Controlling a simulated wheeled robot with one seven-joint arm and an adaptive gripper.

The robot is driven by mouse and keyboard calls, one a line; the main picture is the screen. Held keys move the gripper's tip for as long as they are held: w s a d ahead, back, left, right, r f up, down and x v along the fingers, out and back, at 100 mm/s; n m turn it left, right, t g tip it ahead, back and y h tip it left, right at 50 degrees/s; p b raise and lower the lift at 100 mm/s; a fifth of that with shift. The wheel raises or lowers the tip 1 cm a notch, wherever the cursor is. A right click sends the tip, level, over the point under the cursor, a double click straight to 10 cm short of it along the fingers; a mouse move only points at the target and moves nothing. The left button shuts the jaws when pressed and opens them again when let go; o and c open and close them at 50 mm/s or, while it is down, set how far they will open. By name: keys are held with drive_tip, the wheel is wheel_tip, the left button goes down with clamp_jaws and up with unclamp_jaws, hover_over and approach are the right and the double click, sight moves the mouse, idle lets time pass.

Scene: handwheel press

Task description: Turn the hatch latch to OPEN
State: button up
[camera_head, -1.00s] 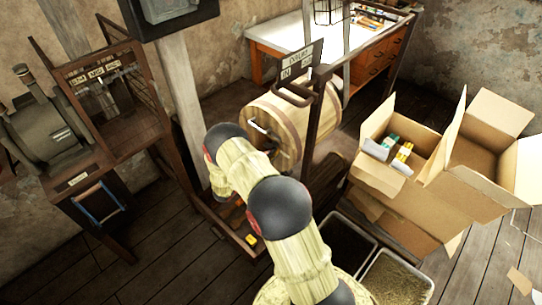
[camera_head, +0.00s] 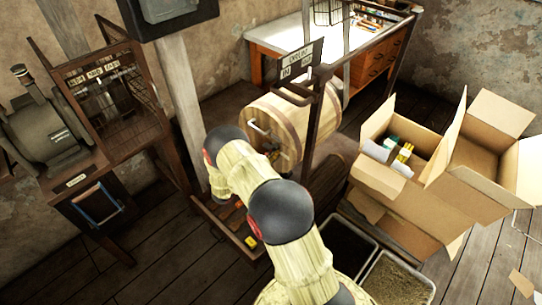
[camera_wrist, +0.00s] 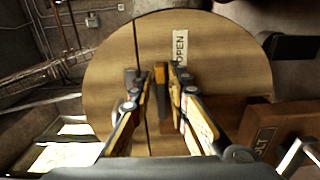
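The hatch is the round wooden end of a barrel (camera_head: 284,122). Its round face (camera_wrist: 225,75) fills the middle of the wrist view, with an OPEN label (camera_wrist: 180,48) upright near the top. A small orange-brown upright piece, likely the latch (camera_wrist: 160,76), stands at the middle of the face. My gripper (camera_wrist: 154,76) is in front of the face, with one finger on each side of this piece. A gap shows between the left finger and the piece. Contact on the right side cannot be told.
A wooden post (camera_head: 181,100) stands left of the barrel, and a dark signed frame (camera_head: 304,62) rises beside it. Open cardboard boxes (camera_head: 425,215) and two trays (camera_head: 398,278) lie to the right. A BOLT-like label (camera_wrist: 264,141) sits low right in the wrist view.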

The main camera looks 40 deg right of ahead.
drive_tip(key=shift+o, duration=1)
drive_tip(key=a, duration=1.2)
drive_tip(key=shift+s, duration=0.45)
